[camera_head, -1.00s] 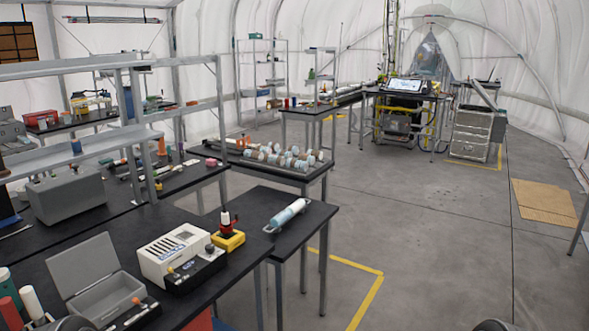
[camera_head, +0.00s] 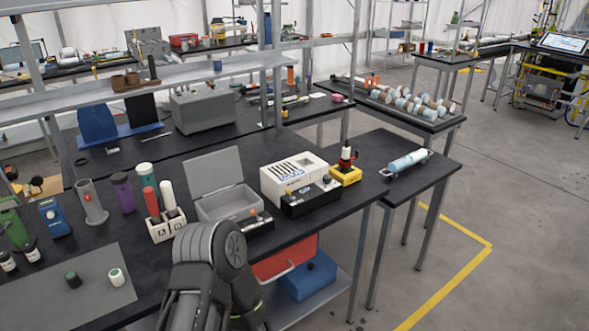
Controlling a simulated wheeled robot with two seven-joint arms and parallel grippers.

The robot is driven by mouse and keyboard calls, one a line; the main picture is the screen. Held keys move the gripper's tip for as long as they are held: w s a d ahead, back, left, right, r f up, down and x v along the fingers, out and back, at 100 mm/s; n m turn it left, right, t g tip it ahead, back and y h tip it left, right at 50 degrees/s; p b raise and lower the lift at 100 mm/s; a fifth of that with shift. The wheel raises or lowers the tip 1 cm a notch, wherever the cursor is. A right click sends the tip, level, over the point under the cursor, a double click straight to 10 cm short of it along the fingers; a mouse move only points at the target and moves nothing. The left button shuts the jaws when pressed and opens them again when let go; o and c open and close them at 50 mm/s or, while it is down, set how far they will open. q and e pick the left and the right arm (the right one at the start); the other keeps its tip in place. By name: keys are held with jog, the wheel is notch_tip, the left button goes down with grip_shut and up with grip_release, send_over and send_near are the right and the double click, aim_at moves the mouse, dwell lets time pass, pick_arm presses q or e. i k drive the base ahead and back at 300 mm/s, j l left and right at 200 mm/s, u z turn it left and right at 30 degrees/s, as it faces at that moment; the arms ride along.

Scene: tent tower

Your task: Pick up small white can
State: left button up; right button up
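A small white can (camera_head: 117,278) with a green mark on its top stands upright on the grey mat (camera_head: 48,306) at the lower left of the head view. A small dark can with a green top (camera_head: 73,279) stands just left of it. A dark link of one of my arms rises at the bottom, right of the white can and apart from it in the picture. Neither gripper shows, so I cannot see their fingers.
Two dark bottles (camera_head: 20,256), a blue device (camera_head: 54,217) and a grey tube holder (camera_head: 92,202) stand behind the mat. Red and white tubes in a white rack (camera_head: 166,225) and an open grey box (camera_head: 230,202) are to the right. Bare table lies between mat and rack.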

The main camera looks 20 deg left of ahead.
aim_at(117, 277)
jog(key=u, duration=2.05)
jog(key=z, duration=0.35)
